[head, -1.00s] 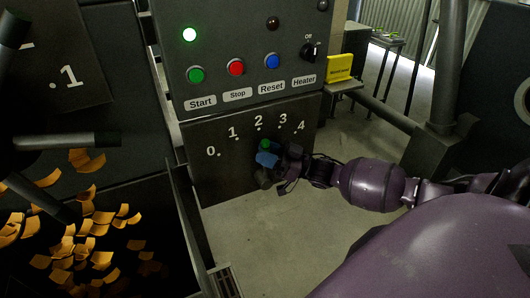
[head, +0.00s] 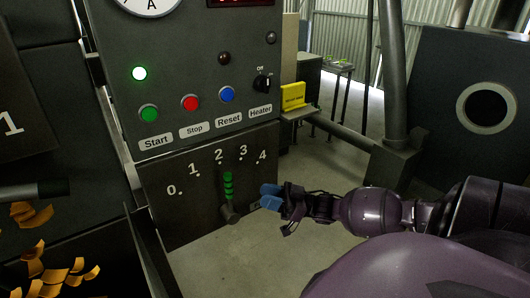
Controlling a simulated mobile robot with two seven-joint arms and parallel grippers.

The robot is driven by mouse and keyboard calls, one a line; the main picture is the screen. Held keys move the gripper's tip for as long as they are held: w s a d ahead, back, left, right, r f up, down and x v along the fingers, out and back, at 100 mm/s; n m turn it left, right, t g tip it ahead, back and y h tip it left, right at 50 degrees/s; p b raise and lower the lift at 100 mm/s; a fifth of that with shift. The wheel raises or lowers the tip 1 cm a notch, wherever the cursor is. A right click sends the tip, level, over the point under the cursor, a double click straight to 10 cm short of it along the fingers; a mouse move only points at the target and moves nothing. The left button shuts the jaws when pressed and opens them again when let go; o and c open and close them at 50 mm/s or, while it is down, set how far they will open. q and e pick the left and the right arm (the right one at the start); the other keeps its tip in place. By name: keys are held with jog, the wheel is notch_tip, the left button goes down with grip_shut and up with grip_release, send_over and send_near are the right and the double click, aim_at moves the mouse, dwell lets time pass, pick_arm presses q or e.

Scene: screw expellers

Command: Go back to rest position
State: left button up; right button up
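My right gripper (head: 270,196) comes in from the right on my purple arm (head: 375,211). Its two blue fingertips sit one above the other, a little apart, with nothing between them. It is just right of the lever with the green grip (head: 228,187) and not touching it. The lever stands nearly upright on the dark panel below the numbers 0 to 4, pointing near the 2. My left gripper is not in view.
The control panel (head: 200,75) with green, red and blue buttons and a Heater switch is above the lever. A yellow sign (head: 293,97) stands on a small ledge at right. Orange flakes (head: 55,275) lie at lower left. Concrete floor is clear below the gripper.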

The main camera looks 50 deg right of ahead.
dwell(0.4)
jog(key=w+a+f+g+h, duration=0.1)
jog(key=a+f+h, duration=0.3)
jog(key=f+h, duration=0.65)
jog(key=s+a+f+m+g+h, duration=0.3)
jog(key=s+a+f+m+h, duration=0.1)
jog(key=s+a+f+m, duration=0.3)
jog(key=s+a+f, duration=0.2)
jog(key=s+a, duration=0.2)
jog(key=s, duration=0.2)
jog(key=shift+a+f+m+g, duration=0.15)
jog(key=shift+a+m+g, duration=0.15)
